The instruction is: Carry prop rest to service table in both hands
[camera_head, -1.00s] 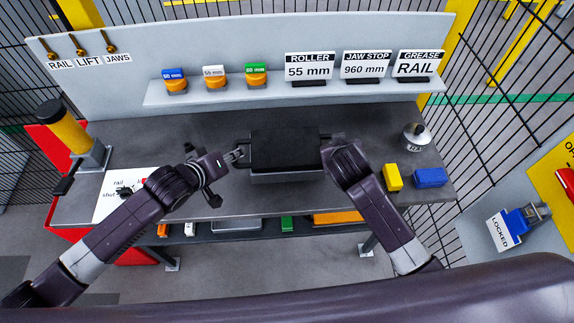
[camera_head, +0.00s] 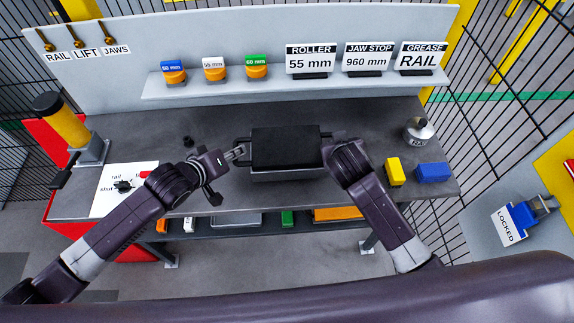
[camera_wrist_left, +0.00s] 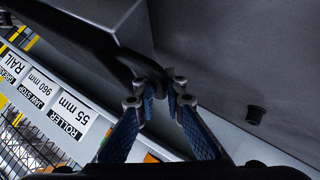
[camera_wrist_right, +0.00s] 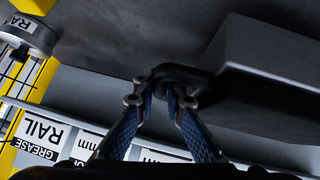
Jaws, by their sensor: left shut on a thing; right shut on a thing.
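The prop rest (camera_head: 287,149) is a grey block with a black top pad and a dark handle at each side. It is at the middle of the service table (camera_head: 225,125) in the head view. My left gripper (camera_head: 238,153) is shut on its left handle, which also shows in the left wrist view (camera_wrist_left: 125,75). My right gripper (camera_wrist_right: 160,92) is shut on the right handle, seen in the right wrist view; in the head view my arm largely hides that grip. I cannot tell whether the block's underside touches the table top.
A small dark knob (camera_head: 187,141) stands left of the rest.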

